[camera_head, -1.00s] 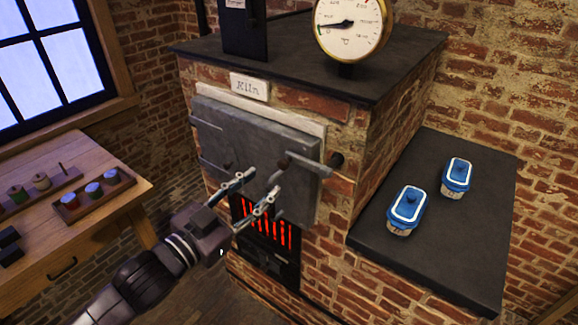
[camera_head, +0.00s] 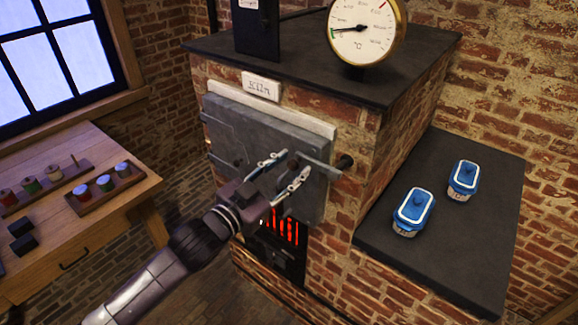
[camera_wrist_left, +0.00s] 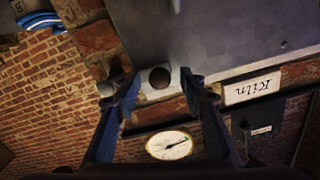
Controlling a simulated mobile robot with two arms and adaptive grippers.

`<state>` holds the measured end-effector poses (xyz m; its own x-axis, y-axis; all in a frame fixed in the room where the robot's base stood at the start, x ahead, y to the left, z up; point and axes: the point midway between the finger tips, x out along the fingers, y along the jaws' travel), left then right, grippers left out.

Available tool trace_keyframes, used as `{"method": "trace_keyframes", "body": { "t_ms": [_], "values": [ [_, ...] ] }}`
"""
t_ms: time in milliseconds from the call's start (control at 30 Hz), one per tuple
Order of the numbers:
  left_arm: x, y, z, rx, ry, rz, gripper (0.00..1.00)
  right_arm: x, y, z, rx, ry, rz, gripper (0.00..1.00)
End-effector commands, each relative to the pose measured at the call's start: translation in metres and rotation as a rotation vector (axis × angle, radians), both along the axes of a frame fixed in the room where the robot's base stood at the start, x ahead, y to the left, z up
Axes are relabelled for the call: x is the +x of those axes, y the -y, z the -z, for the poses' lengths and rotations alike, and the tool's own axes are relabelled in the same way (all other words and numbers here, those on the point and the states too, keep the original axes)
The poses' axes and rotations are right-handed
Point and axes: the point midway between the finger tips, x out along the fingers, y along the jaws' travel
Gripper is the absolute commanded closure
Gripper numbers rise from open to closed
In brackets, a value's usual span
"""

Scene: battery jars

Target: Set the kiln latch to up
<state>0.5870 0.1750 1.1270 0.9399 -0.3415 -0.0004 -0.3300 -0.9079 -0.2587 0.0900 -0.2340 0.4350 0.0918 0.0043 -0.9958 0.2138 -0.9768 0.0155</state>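The kiln door (camera_head: 235,125) is a grey metal plate on the brick kiln's front and is closed. In the left wrist view the brown knob (camera_wrist_left: 159,77) sits between the open fingertips, with a gap visible on the right; contact is unclear. My right gripper is not in view.
A dial gauge (camera_head: 362,28) stands on the kiln top. Glowing red bars (camera_head: 283,228) show below the door. Two blue-lidded jars (camera_head: 413,211) stand on the dark side ledge (camera_head: 470,255). A wooden table (camera_head: 110,220) with spools is at the left.

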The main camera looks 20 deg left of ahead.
Motion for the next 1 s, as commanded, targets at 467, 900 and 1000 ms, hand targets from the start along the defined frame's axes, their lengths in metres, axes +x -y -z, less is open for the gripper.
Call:
{"method": "trace_keyframes", "body": {
  "t_ms": [467,900,1000],
  "values": [
    [0.0,0.0,0.0,0.0,0.0,0.0,1.0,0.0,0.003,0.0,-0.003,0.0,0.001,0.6],
    [0.006,-0.002,-0.004,0.03,0.012,0.0,1.0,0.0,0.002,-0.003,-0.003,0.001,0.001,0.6],
    [0.014,-0.004,-0.008,0.066,0.024,-0.001,1.0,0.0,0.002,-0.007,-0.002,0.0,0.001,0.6]
  ]
}}
